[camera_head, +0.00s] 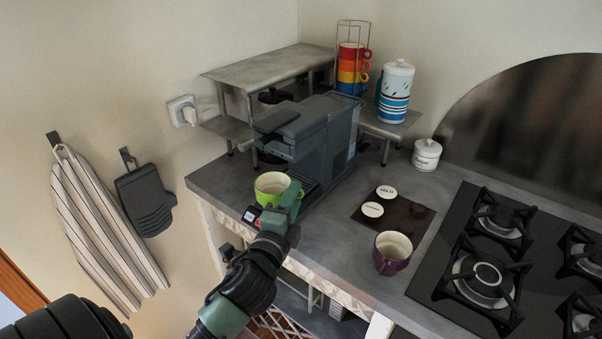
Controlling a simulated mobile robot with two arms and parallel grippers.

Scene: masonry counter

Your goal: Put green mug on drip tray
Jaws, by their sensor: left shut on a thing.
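The green mug (268,182) is upright with a pale inside, at the front of the grey coffee machine (325,132), near the counter's front left edge. My left gripper (287,203) reaches up from below and is shut on the green mug at its near right side. The gripper hides part of the mug's lower side. The drip tray (306,184) shows partly behind the mug, low at the front of the machine. I cannot tell whether the mug's base touches the tray. My right gripper is not in view.
A purple mug (392,253) stands on the counter, right of my left arm. A dark mat (381,222) with round labelled lids lies behind it. The gas hob (450,235) fills the right. A shelf (265,70) stands behind the machine. A towel and oven mitt hang left.

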